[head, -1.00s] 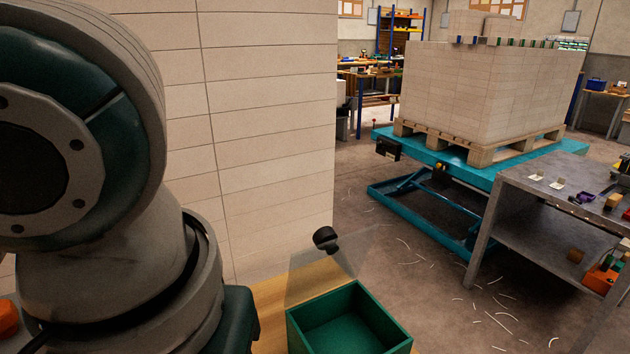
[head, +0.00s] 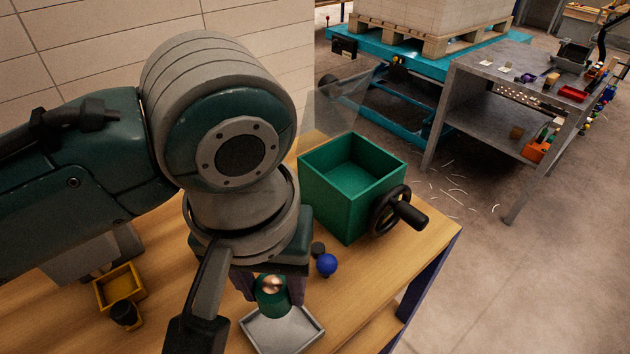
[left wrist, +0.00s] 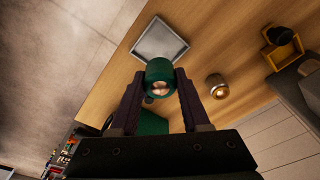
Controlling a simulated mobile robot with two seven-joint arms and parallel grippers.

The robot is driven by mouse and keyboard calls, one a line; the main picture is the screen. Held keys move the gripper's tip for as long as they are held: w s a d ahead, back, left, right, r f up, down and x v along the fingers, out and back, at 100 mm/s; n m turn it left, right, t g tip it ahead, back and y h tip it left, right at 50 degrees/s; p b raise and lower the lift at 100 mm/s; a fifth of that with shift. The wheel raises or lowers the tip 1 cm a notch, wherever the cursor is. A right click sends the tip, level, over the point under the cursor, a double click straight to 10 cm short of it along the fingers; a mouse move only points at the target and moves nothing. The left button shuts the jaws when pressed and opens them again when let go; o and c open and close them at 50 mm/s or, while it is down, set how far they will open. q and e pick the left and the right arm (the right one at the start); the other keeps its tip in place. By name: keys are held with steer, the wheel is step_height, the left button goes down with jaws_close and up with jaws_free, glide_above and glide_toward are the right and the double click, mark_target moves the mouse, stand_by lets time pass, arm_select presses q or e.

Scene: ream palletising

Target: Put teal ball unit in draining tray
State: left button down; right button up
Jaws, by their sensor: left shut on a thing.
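The teal ball unit (head: 272,298) is a short teal cylinder with a coppery ball at its top. It also shows in the left wrist view (left wrist: 159,70). My left gripper (head: 268,288) is shut on it, with a dark finger on each side, and also shows in the left wrist view (left wrist: 160,82). The draining tray (head: 314,322) is a shallow square grey tray on the wooden table. In the head view the unit overlaps its far edge; in the left wrist view the tray (left wrist: 182,45) lies beyond the fingertips. The height gap is unclear. My right gripper is not in view.
A green open box (head: 348,205) with a black handwheel (head: 388,210) stands behind. A blue ball (head: 326,264) is close to the gripper. A yellow tray (head: 104,296) lies left. A brass round piece (left wrist: 217,86) shows in the left wrist view. The table's right edge is near.

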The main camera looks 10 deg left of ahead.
mark_target(281, 326)
arm_select(q)
step_height(281, 326, down, 7)
steer(key=shift+f+b, duration=0.1)
steer(key=shift+b, duration=0.55)
steer(key=shift+f, duration=0.15)
steer(key=c, duration=0.7)
jaws_free()
steer(key=shift+o, duration=0.2)
